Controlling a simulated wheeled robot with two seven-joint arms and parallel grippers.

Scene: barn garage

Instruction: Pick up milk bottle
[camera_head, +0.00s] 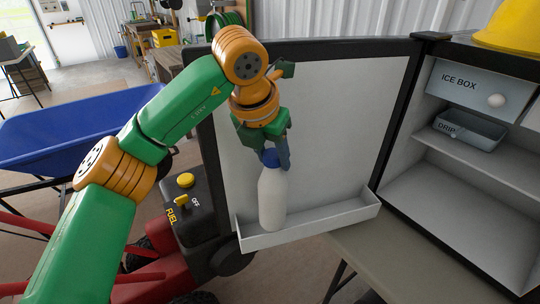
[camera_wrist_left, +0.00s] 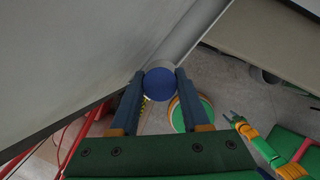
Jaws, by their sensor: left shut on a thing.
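The milk bottle (camera_head: 272,201) is white with a blue cap and stands upright in the white shelf (camera_head: 311,221) on the inside of the open fridge door. My left gripper (camera_head: 274,155) comes down from above and is shut on the bottle's top, around the blue cap. In the left wrist view the blue cap (camera_wrist_left: 160,84) sits between the two fingers (camera_wrist_left: 160,88). The bottle's body is hidden below the cap there. My right gripper (camera_wrist_left: 240,121) shows in the left wrist view at the lower right, small and apart from the bottle; its jaw state is unclear.
The open fridge (camera_head: 463,190) stands at the right, with an ice box drawer (camera_head: 461,91) and a drip tray (camera_head: 470,128). A red machine with a fuel knob (camera_head: 186,180) stands left of the door. A blue wheelbarrow (camera_head: 62,137) is farther left.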

